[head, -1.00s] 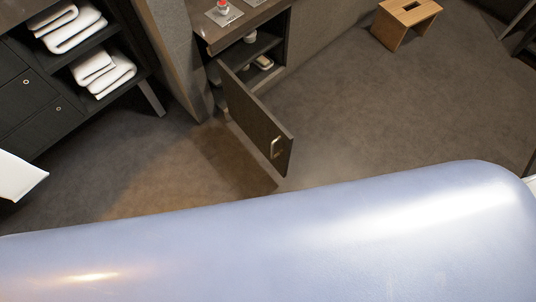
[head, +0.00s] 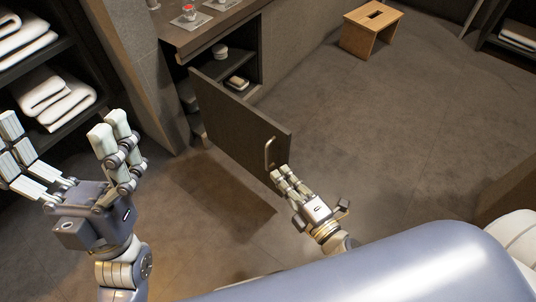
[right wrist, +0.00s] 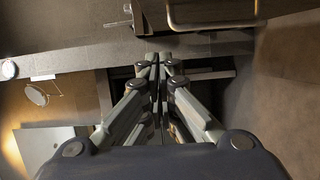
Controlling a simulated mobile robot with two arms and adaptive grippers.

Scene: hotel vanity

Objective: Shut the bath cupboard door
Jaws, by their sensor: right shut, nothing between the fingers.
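The bath cupboard door (head: 232,118) is a dark panel standing wide open, swung out from the cupboard (head: 250,48). Its pale bar handle (head: 269,152) is near the free edge. The handle also shows at the top of the right wrist view (right wrist: 215,24). My right gripper (head: 278,174) is shut and empty, its fingertips just below the handle by the door's free edge; I cannot tell whether they touch. In the right wrist view its closed fingers (right wrist: 160,62) point toward the door. My left gripper (head: 62,135) is open and empty, well left of the door.
The cupboard holds small items, among them a soap-like block (head: 237,83). A wooden stool (head: 371,30) stands at the back. A dark shelf with folded white towels (head: 60,95) is at the left, near my left gripper. The floor (head: 400,130) right of the door is clear.

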